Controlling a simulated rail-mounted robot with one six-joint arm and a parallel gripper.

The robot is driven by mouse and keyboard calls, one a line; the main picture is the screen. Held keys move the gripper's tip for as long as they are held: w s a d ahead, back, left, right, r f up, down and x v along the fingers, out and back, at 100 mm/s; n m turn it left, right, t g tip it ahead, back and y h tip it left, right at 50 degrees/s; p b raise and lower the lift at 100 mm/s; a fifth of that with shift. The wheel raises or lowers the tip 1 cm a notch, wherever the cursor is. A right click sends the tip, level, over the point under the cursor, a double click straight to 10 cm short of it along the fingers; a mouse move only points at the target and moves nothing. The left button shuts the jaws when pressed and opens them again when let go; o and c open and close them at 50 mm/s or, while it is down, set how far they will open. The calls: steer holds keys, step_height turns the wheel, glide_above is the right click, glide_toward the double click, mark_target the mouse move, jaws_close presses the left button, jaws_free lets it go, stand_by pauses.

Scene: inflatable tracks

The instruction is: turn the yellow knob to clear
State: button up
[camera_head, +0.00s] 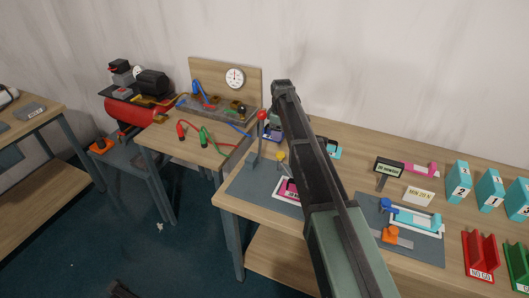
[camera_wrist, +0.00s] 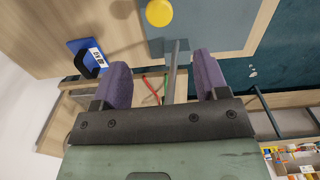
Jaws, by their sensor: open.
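The yellow knob (camera_head: 280,156) stands on the grey mat at the near left of the long workbench, just left of my arm in the head view. In the wrist view the yellow knob (camera_wrist: 159,13) is a round top at the upper edge, beyond my fingertips. My gripper (camera_wrist: 158,70) is open, with its two purple fingers apart and nothing held. It is not touching the knob. A grey rod (camera_wrist: 174,65) shows between the fingers. My arm hides the gripper in the head view. No marking for clear is readable.
A lever with a red ball (camera_head: 262,115) stands left of the knob. A blue labelled block (camera_wrist: 80,45) is at the wrist view's left. Hoses and a gauge (camera_head: 235,77) are on the left bench.

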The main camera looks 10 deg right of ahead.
mark_target(280, 153)
steer(key=f+b, duration=1.1)
steer(key=shift+s+d, duration=0.15)
steer(key=shift+d, duration=0.15)
steer(key=shift+r, duration=0.15)
jaws_close()
